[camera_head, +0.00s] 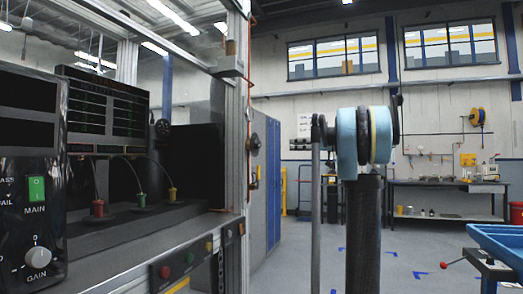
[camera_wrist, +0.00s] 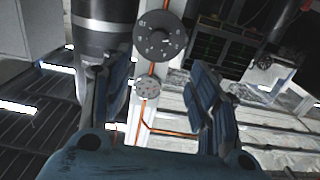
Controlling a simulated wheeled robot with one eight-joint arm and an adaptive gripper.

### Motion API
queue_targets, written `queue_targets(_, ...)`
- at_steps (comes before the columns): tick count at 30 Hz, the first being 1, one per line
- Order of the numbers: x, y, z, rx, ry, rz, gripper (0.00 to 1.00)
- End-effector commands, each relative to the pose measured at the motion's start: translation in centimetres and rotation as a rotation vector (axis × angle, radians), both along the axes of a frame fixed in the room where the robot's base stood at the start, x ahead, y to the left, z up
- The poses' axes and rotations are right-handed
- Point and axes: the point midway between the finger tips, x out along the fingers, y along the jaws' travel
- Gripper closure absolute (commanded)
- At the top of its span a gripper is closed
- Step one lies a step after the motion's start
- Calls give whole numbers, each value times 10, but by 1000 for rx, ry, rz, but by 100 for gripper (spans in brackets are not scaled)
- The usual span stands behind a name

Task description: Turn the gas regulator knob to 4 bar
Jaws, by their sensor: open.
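The regulator knob (camera_wrist: 158,36), a dark round dial with pale marks around its face, is at the upper middle of the wrist view. The marks are too small to read its setting. My gripper (camera_wrist: 153,76) is open and empty, with one blue-grey finger on each side of the picture's middle. The knob appears beyond the fingertips, between and above them, with no contact visible. In the head view a dark round part (camera_head: 255,141) on the side of the metal post looks like this knob. My gripper cannot be made out there.
A smaller round grey part (camera_wrist: 148,88) and an orange pipe (camera_wrist: 170,132) are near the knob on the pale post. In the head view, a black control panel (camera_head: 35,190) and the metal frame (camera_head: 233,140) stand left. Open floor and a workbench (camera_head: 445,184) are to the right.

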Motion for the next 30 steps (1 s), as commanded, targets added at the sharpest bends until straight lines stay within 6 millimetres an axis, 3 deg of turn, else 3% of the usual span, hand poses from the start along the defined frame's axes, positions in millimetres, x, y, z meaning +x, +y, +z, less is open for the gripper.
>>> queue_targets(8,9,22,2,5,-8,3,45)
queue_targets(30,51,139,2,3,-6,3,45)
